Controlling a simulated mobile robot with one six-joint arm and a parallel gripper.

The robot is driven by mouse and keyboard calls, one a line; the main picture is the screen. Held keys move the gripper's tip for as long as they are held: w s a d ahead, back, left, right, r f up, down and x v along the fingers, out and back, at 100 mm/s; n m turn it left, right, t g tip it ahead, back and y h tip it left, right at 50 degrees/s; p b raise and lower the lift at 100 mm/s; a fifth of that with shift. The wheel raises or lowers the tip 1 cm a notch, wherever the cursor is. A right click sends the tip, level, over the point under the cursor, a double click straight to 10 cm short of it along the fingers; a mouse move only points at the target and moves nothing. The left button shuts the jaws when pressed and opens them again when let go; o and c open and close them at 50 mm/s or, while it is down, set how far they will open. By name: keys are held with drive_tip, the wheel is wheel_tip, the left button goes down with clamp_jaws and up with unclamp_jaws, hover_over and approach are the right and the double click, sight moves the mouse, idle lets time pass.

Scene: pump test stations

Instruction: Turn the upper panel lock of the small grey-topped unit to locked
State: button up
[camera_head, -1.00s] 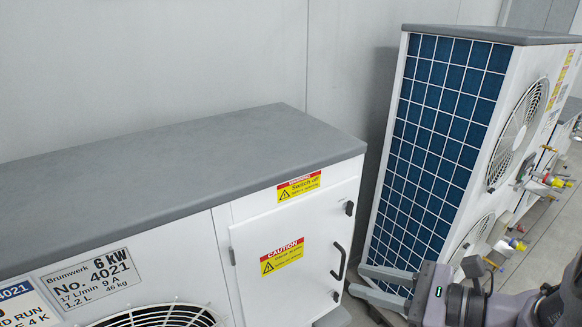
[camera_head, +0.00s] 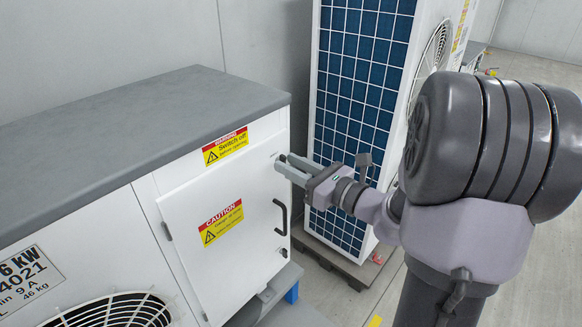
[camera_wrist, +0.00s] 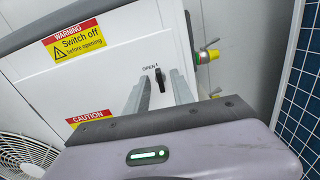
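The small grey-topped unit (camera_head: 130,115) stands at the left in the head view, its white front panel (camera_head: 215,265) closed. My gripper (camera_head: 284,165) is at the panel's upper right corner, its fingers pointing at it. In the wrist view the upper panel lock (camera_wrist: 160,80) is a small dark handle beside an "OPEN" mark. It lies between the two fingers of my gripper (camera_wrist: 160,88), which are open with a visible gap on each side. In the head view the fingers largely hide this lock. A lower lock (camera_head: 282,252) sits near the panel's bottom right.
A black handle (camera_head: 281,217) is on the panel between the locks. A tall unit with a blue grid side (camera_head: 350,90) stands close behind my gripper.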

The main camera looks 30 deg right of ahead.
drive_tip(key=shift+w, duration=0.1)
clamp_jaws()
drive_tip(key=shift+r+m+p, duration=0.15)
drive_tip(key=shift+m+p, duration=0.15)
drive_tip(key=shift+p, duration=0.25)
drive_tip(key=m+p, duration=0.2)
drive_tip(key=shift+r+p, duration=0.15)
drive_tip(key=shift+p, duration=0.25)
drive_tip(key=m+p, duration=0.9)
drive_tip(key=p, duration=0.2)
drive_tip(key=m+p, duration=0.5)
drive_tip(key=p, duration=0.1)
drive_tip(key=shift+d+f+m, duration=0.15)
drive_tip(key=shift+f+m, duration=0.15)
drive_tip(key=shift+f, duration=0.15)
